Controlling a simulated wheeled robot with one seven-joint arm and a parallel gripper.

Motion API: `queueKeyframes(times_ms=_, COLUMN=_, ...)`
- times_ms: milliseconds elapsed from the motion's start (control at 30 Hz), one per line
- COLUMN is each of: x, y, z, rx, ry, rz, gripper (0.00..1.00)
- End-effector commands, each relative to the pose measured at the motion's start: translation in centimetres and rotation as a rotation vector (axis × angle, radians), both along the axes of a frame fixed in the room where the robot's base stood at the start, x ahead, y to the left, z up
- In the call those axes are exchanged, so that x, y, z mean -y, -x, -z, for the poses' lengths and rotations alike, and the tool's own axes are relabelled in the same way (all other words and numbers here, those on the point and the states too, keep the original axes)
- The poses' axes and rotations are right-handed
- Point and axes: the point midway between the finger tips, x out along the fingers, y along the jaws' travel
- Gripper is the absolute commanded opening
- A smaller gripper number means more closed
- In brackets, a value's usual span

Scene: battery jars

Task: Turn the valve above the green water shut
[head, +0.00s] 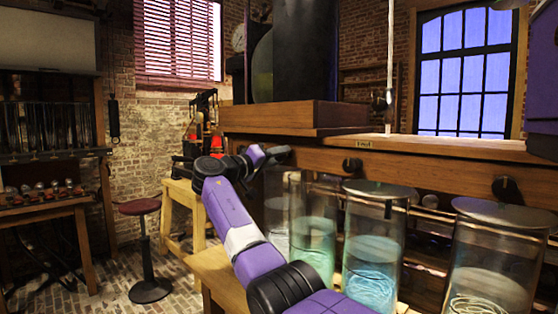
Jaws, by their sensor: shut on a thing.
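The green water (313,262) stands low in a tall glass jar, second from the left in the row. My gripper (268,155) is beyond the end of my purple arm, up at the wooden front, above and left of this jar. It is shut on a dark valve (281,153), of which only a small part shows. I cannot tell from this angle how far the valve is turned, or for certain which jar it belongs to. Another dark valve (352,166) sits to the right, and one more (507,189) farther right.
A jar of bluish water (371,270) and a jar with pale coils (487,290) stand to the right. A partly hidden jar (277,215) is at the left. A red stool (140,207) and a wooden bench (180,195) stand left, with open brick floor between.

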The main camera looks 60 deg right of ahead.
Motion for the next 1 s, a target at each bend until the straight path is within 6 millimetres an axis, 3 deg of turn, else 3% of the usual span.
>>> queueKeyframes(times_ms=633, x=-0.07, y=0.04, z=0.03, rx=0.046, ry=0.01, rz=0.002, gripper=0.0)
queueKeyframes(times_ms=667, x=-0.08, y=0.03, z=0.03, rx=0.046, ry=0.01, rz=0.002, gripper=0.4)
queueKeyframes(times_ms=733, x=-0.06, y=0.02, z=0.03, rx=0.044, ry=0.01, rz=0.002, gripper=0.54)
queueKeyframes(times_ms=1000, x=-0.03, y=0.01, z=0.02, rx=0.044, ry=0.01, rz=0.002, gripper=0.55)
